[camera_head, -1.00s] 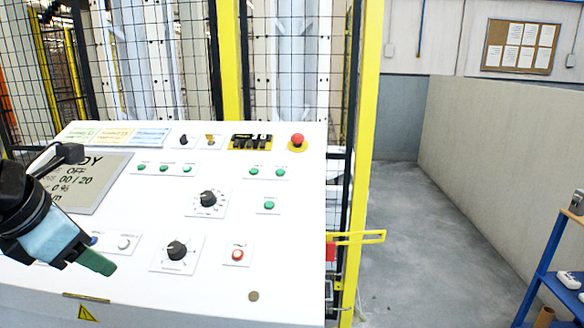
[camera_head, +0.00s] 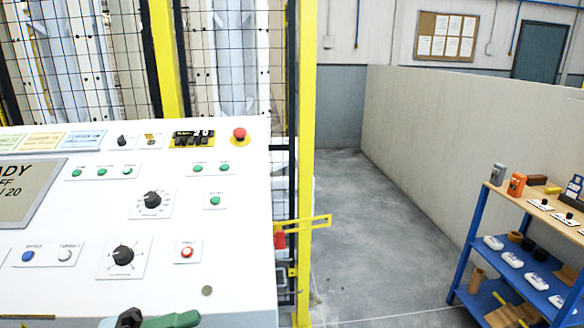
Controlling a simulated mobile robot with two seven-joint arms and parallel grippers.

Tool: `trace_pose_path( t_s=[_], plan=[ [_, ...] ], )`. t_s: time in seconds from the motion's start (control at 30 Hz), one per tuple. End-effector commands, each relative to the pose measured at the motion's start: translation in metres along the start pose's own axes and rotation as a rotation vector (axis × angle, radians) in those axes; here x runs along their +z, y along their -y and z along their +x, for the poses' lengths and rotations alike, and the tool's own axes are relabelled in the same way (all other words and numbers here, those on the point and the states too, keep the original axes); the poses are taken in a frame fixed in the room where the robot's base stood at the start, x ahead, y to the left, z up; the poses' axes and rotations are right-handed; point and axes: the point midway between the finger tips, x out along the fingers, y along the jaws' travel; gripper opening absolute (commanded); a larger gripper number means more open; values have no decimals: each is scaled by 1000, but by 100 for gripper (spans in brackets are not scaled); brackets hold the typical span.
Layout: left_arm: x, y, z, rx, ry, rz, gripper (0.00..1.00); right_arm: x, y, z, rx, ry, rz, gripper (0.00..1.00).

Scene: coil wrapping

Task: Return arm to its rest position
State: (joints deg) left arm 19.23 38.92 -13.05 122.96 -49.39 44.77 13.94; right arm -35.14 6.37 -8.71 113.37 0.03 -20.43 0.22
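My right gripper is out of view. The panel carries a display (camera_head: 28,190), black knobs, several green buttons, and a red emergency stop button (camera_head: 239,134).
A yellow post (camera_head: 306,130) and black mesh fence stand behind the panel. A yellow handle (camera_head: 308,224) juts out right of it. A blue-framed shelf (camera_head: 470,245) with small items stands at right. The grey floor (camera_head: 365,220) between is clear.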

Motion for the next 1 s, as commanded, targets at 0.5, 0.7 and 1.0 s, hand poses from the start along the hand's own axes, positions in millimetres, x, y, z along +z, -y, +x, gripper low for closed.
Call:
trace_pose_path(
  t_s=[0.5,0.7,1.0],
  plan=[
    [-14,-220,-130,-339,1111,-1031,55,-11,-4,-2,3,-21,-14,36],
    [-97,-305,-174,-282,1442,-1357,55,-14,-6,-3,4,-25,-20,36],
    [-186,-357,-196,-196,1677,-1620,55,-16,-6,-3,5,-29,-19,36]
  ],
)
